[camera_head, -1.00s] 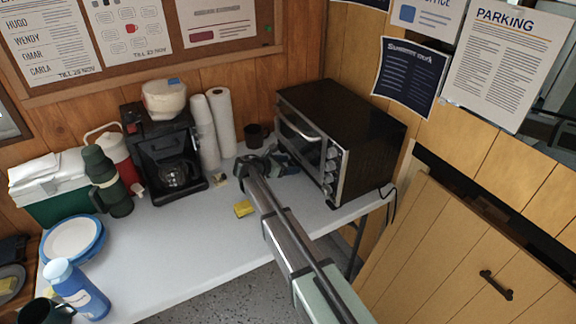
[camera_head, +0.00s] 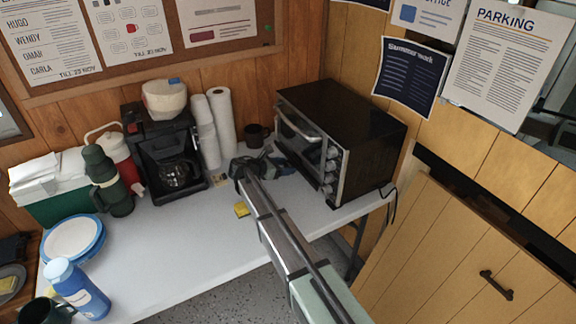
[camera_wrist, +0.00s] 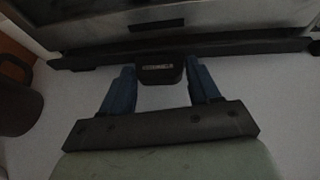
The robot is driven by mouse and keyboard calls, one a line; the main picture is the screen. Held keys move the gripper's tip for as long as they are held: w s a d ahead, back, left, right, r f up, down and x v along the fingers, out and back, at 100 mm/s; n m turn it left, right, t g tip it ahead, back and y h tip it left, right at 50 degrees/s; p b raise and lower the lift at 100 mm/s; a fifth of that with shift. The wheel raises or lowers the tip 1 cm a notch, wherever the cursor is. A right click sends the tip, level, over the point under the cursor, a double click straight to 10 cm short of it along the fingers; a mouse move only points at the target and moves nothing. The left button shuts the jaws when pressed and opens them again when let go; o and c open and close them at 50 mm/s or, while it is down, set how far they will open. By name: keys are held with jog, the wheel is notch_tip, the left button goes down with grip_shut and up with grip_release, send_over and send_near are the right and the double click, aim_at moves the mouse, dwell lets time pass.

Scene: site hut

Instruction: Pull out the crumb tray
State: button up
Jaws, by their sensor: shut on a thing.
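The toaster oven (camera_head: 365,125) stands at the right end of the white table, its glass door and knobs facing left and forward. In the wrist view the oven's front (camera_wrist: 110,22) fills the top. Below it runs a long dark strip, the front of the crumb tray (camera_wrist: 235,46), with a black tab in its middle. My gripper (camera_wrist: 160,72) has its two blue fingers on either side of that tab, shut on it. In the head view my gripper (camera_head: 280,165) is low in front of the oven, and my wrist hides most of the tray.
A dark mug (camera_head: 256,135) stands close behind my gripper, left of the oven; it also shows in the wrist view (camera_wrist: 18,95). A yellow item (camera_head: 241,209) lies near my arm. The coffee maker (camera_head: 165,150) and paper rolls stand farther left. The front middle of the table is clear.

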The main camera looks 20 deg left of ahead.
jog(key=s+a, duration=1)
jog(key=shift+a, duration=0.1)
jog(key=o, duration=1.5)
jog(key=v, duration=1.3)
jog(key=shift+s+a+r, duration=0.2)
jog(key=shift+r, duration=0.05)
